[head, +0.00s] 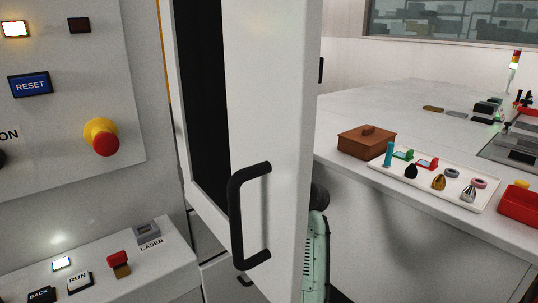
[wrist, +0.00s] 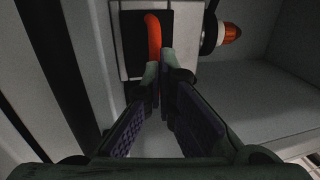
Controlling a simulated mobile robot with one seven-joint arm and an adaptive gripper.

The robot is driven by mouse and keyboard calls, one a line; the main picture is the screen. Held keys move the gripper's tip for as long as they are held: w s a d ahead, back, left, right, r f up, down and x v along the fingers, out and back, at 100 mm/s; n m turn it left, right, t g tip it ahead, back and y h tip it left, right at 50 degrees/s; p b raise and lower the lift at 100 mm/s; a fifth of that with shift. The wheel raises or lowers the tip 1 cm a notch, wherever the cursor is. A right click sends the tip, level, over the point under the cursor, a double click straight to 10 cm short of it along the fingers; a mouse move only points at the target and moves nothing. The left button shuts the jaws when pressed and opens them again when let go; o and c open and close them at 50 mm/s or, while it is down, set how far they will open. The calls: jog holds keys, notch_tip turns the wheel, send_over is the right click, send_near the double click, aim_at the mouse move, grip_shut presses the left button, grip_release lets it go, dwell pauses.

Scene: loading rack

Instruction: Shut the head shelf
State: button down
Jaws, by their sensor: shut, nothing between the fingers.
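I cannot single out the head shelf by name in either view. In the head view a tall white door (head: 268,90) with a black bar handle (head: 236,215) stands ajar, with a dark opening (head: 205,100) to its left. In the wrist view my gripper (wrist: 165,62) is shut and empty. Its fingertips are just below a red-orange curved bar (wrist: 153,30) on a dark square of a pale block (wrist: 131,66). I cannot tell whether they touch. In the head view my gripper is hidden, with part of my arm showing behind the door's right edge.
Left of the door is a panel (head: 60,130) with a red stop button (head: 105,143). In the wrist view an orange-tipped knob (wrist: 231,33) sticks out right of the block. A counter (head: 350,115) at right holds a brown box (head: 367,145) and a white tray (head: 445,196).

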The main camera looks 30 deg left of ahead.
jog(key=x, duration=0.4)
jog(key=f+x, duration=0.1)
jog(key=x, duration=0.1)
jog(key=shift+a+f, duration=0.1)
jog(key=shift+a, duration=0.3)
jog(key=shift+d, duration=0.1)
